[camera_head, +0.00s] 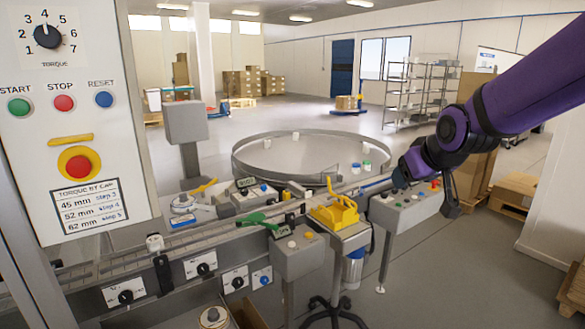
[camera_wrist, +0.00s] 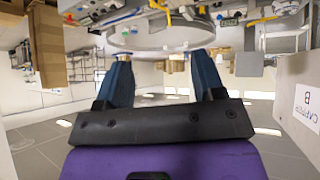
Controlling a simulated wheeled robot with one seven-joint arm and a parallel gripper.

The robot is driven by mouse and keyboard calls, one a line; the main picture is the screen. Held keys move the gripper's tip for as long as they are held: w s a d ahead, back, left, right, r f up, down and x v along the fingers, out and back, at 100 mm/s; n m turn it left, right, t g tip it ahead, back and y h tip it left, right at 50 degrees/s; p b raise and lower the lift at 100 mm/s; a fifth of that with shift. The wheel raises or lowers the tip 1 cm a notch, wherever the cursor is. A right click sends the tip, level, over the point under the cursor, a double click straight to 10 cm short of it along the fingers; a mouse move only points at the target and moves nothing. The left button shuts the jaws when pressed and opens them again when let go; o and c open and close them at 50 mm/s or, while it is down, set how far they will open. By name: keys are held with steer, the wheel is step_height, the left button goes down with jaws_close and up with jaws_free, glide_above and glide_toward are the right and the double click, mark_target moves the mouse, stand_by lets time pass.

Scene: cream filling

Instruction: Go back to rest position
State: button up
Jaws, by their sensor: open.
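My gripper (camera_head: 452,205) hangs from my purple arm at the right of the head view. It is to the right of the conveyor and beside a grey control box. In the wrist view my gripper (camera_wrist: 160,62) shows two blue-grey fingers spread apart with nothing between them. That view looks upside down, with the line equipment along its top edge.
A round turntable (camera_head: 300,152) lies behind. A control panel (camera_head: 75,120) stands at left. Pallets (camera_head: 515,193) and boxes are at right. Open floor lies behind.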

steer(key=s+d+r+m+g, duration=0.1)
steer(key=s+d, duration=0.1)
steer(key=s, duration=1.1)
steer(key=s+d+r+m+g+h, duration=0.1)
steer(key=s+d+r+m+g, duration=0.1)
steer(key=s, duration=1.2)
steer(key=shift+d+r+g, duration=0.15)
steer(key=shift+d+g, duration=0.15)
steer(key=shift+d, duration=0.2)
steer(key=shift+c, duration=0.3)
